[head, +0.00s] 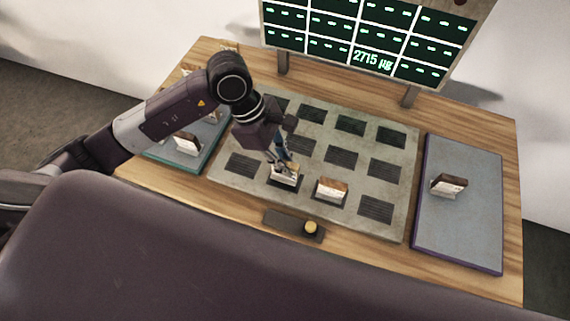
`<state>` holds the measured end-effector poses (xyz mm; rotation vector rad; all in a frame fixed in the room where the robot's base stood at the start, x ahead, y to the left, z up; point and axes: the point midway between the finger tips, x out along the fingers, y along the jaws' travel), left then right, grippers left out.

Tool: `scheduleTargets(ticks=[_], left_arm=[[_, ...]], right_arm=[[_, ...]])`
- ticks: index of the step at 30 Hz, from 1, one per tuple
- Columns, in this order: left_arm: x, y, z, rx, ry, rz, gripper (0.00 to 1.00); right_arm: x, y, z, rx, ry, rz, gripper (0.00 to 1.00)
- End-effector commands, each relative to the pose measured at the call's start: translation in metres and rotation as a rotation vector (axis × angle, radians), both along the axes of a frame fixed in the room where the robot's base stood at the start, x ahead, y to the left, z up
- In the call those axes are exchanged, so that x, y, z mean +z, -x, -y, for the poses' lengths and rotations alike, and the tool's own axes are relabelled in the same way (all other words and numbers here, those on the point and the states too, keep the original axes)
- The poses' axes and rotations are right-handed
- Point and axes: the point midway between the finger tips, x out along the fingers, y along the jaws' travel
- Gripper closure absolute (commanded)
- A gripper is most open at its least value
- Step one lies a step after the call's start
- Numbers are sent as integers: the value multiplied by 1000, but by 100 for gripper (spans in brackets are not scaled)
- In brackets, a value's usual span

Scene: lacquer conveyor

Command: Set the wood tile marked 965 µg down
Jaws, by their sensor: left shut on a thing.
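My left gripper (283,164) points down at the front part of the grey slotted board (228,187). It is shut on a wood tile (286,180) with a pale face, held at a dark square in the front row. I cannot read the tile's marking, and the gripper hides its top. I cannot tell whether the tile touches the board. Another wood tile (331,191) stands on the square just to the right. My right gripper is not in view.
A tile (448,186) stands on the right blue-grey tray (462,232). Another (187,143) stands on the left teal tray (165,155), partly behind my arm. A screen (368,30) at the back reads 2715 µg. A yellow button (310,227) sits at the front.

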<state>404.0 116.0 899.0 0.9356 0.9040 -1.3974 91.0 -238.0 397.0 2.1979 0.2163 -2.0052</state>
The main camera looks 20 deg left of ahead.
Motion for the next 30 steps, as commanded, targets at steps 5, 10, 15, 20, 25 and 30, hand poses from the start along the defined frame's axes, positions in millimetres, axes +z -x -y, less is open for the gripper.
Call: scheduleTargets(ticks=[5,10,15,20,25,30], left_arm=[[-18,0,1,-1,1,0,100],[-17,0,0,-1,1,2,100],[-22,0,0,-1,0,2,100],[-20,0,0,-1,0,-1,71],[-20,0,0,-1,0,-1,71],[-17,0,0,-1,0,-1,71]], right_arm=[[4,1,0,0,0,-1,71],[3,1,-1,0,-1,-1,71],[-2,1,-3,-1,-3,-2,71],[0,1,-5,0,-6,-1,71],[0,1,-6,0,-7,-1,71],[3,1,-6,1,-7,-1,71]])
